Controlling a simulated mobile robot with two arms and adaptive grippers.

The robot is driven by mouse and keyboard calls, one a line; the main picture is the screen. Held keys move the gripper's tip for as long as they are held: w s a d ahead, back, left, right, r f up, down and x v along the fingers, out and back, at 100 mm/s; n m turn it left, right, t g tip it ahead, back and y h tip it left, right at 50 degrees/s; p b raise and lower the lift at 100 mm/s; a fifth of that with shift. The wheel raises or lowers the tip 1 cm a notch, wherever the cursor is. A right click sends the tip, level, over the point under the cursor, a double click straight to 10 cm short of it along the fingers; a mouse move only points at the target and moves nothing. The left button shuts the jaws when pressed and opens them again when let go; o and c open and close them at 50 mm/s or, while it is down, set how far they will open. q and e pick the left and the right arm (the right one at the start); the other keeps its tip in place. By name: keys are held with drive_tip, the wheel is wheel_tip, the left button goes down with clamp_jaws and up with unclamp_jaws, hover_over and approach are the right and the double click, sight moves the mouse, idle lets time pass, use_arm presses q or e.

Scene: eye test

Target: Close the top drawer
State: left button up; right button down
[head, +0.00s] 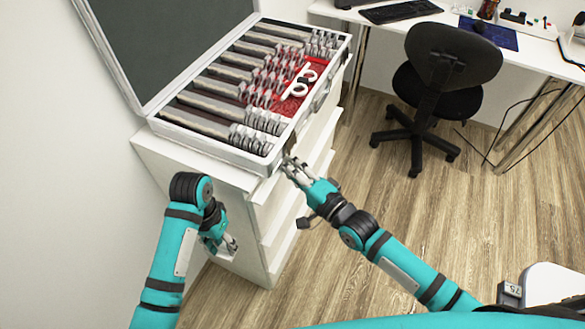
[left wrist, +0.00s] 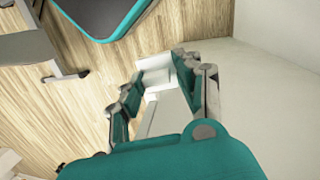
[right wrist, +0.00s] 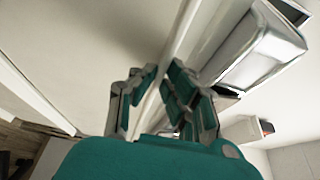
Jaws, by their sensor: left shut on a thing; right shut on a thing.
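The white drawer cabinet (head: 185,165) stands against the wall, its drawer fronts facing right. The top drawer (head: 318,132) is just under the case on top; how far it is out I cannot tell. My right gripper (head: 289,163) is at the cabinet's upper front corner. In the right wrist view its fingers (right wrist: 160,82) are shut on a thin white edge, seemingly of the top drawer. My left gripper (head: 231,243) is low beside the cabinet's near side. In the left wrist view its fingers (left wrist: 160,82) are shut on a white piece I cannot identify.
An open metal case (head: 178,130) with rows of lenses sits on the cabinet, its lid up. A black office chair (head: 440,75) stands to the right before a white desk (head: 545,55). The wooden floor (head: 400,210) between is clear.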

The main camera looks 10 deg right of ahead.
idle(0.3)
drive_tip(key=c, duration=1.8)
unclamp_jaws()
drive_tip(key=shift+a, duration=0.1)
drive_tip(key=o, duration=0.4)
drive_tip(key=shift+w+a, duration=0.15)
drive_tip(key=shift+w, duration=0.05)
drive_tip(key=shift+s, duration=0.1)
drive_tip(key=v, duration=1.2)
drive_tip(key=shift+f, duration=0.1)
